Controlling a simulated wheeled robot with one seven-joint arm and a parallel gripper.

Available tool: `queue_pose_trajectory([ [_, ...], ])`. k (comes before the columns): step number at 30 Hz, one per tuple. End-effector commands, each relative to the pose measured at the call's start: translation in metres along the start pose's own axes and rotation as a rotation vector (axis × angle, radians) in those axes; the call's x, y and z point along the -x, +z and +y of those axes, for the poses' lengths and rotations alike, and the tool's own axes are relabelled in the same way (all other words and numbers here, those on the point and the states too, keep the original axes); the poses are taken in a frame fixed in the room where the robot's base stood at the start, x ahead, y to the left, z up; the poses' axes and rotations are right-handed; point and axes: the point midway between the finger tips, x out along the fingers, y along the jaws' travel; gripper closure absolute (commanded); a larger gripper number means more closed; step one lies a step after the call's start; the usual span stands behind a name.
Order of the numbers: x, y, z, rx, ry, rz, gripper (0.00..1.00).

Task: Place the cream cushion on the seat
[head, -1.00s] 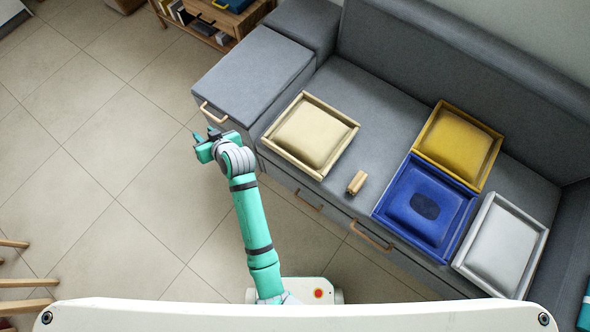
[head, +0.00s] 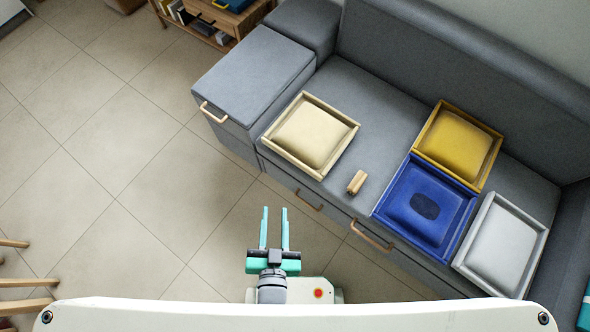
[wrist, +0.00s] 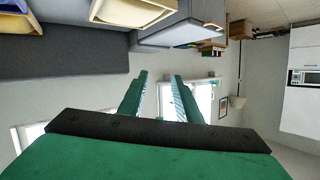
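The cream cushion (head: 309,136) lies inside a cream tray (head: 344,153) at the left end of the grey sofa seat (head: 376,107). The tray also shows at the top of the wrist view (wrist: 134,19). My gripper (head: 274,210) is open and empty, over the floor in front of the sofa, below and left of the tray in the head view. Its two fingers stand apart with nothing between them, and the wrist view (wrist: 160,76) shows the same gap.
A small wooden block (head: 357,182) lies on the seat. Yellow (head: 458,140), blue (head: 425,207) and white (head: 503,246) trays with cushions stand to the right. A grey drawer unit (head: 250,77) is at the left end. The tiled floor (head: 120,160) at left is open.

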Motion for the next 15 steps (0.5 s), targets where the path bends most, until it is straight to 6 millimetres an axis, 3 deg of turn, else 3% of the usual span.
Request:
queue_pose_trajectory([
  [1, 0.019, -0.005, 0.012, 0.033, 0.008, 0.008, 0.69],
  [6, 0.058, -0.032, 0.038, 0.128, 0.016, 0.056, 0.69],
  [10, 0.072, -0.045, 0.044, 0.168, 0.012, 0.077, 0.69],
  [15, 0.076, -0.049, 0.046, 0.179, 0.010, 0.085, 0.69],
])
